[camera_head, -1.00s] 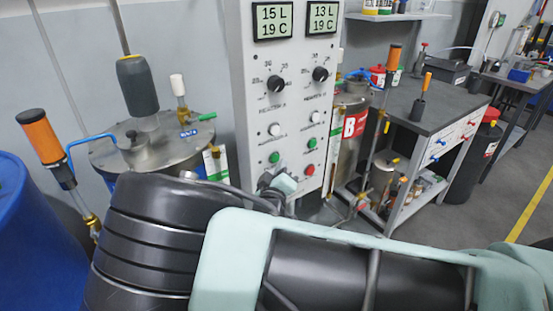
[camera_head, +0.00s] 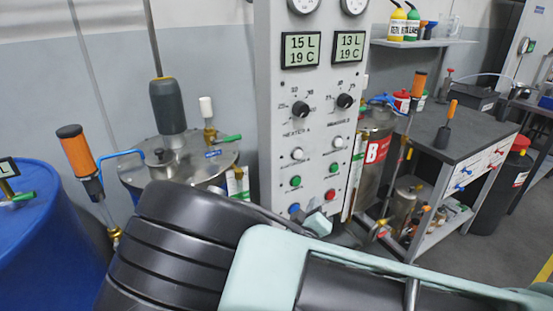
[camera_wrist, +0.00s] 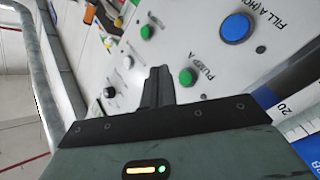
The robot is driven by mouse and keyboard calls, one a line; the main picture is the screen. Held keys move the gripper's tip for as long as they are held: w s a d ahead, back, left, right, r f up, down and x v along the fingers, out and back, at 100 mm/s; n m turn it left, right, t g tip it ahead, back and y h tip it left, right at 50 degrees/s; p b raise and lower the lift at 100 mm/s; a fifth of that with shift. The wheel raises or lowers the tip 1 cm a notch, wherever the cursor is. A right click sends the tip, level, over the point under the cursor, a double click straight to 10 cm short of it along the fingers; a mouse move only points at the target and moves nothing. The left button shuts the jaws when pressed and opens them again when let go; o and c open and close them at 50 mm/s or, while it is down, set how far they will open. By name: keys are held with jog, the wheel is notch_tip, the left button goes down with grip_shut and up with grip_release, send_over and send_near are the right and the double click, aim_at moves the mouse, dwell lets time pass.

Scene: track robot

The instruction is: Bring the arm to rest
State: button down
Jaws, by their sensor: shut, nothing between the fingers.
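My gripper (camera_wrist: 158,88) is shut and empty in the wrist view, its dark fingers together in front of the white control panel. In the head view my arm crosses the lower part of the picture, and only a bit of the gripper end (camera_head: 318,224) shows at the foot of the control panel (camera_head: 268,110). In the wrist view a green button (camera_wrist: 187,76) lies just right of the fingers and a large blue button (camera_wrist: 236,28) farther right. Whether the fingers touch the panel I cannot tell, but they appear apart from it.
A steel tank (camera_head: 215,160) and a blue drum (camera_head: 45,240) stand left of the panel. A tank marked B (camera_head: 376,150) stands right of it, beside a dark-topped bench (camera_head: 455,140). A grey pipe (camera_wrist: 38,75) runs down the left of the wrist view.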

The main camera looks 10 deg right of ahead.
jog(key=s+a+f+m+g+y, duration=0.2)
jog(key=s+a+f+g+y, duration=0.3)
jog(key=f+g, duration=0.15)
jog(key=s+a+r+g+y, duration=0.5)
jog(key=s+a, duration=0.2)
jog(key=s, duration=0.1)
jog(key=s+a+r+n+g+y, duration=0.1)
jog(key=s+r+n+g+y, duration=0.15)
jog(key=s+r, duration=0.6)
jog(key=s+d+r+n+g+h, duration=0.2)
jog(key=s+d+r+n+h, duration=0.1)
jog(key=s+d+r, duration=0.2)
jog(key=s+d, duration=0.2)
jog(key=s, duration=0.1)
jog(key=shift+s+r, duration=0.25)
jog(key=shift+r, duration=0.15)
